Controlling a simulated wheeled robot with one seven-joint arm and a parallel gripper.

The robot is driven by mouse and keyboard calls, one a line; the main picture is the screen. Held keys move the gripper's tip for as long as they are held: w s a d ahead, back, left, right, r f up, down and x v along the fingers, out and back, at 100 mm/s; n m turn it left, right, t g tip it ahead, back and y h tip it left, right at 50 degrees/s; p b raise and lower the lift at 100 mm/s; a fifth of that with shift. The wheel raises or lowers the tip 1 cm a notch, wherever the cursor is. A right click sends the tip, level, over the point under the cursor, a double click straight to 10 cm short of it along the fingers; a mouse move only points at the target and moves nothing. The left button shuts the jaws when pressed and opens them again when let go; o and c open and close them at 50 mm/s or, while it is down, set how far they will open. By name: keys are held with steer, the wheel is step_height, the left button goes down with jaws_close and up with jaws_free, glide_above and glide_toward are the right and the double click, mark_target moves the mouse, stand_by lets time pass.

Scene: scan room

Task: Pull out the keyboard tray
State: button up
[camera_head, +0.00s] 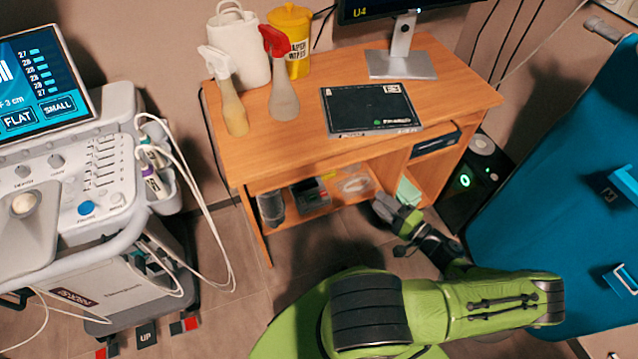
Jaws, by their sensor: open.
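The wooden desk (290,152) stands against the back wall. A wooden strip (315,178) under the left part of its top looks like the front of the keyboard tray, level with the desk's front edge; no keyboard shows there. My gripper (381,206) is at the end of my green arm, in front of the desk and below the strip's right end. It is open and looks empty, with its fingers toward the desk. It appears apart from the strip, though the gap is hard to judge.
Spray bottles (283,98), a yellow wipes tub (297,45), a black flat case (370,107) and a monitor stand (402,62) are on the desk. An ultrasound cart (85,190) stands left, a black computer tower (468,187) and blue couch (570,200) right. Floor between is open.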

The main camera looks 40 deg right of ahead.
mark_target(338, 168)
steer(key=w, duration=0.5)
steer(key=w+a+b, duration=0.1)
steer(key=w, duration=0.4)
steer(key=w+b, duration=0.1)
steer(key=w, duration=0.4)
steer(key=shift+w+a, duration=0.2)
steer(key=shift+w, duration=0.15)
steer(key=shift+c, duration=0.2)
jaws_close()
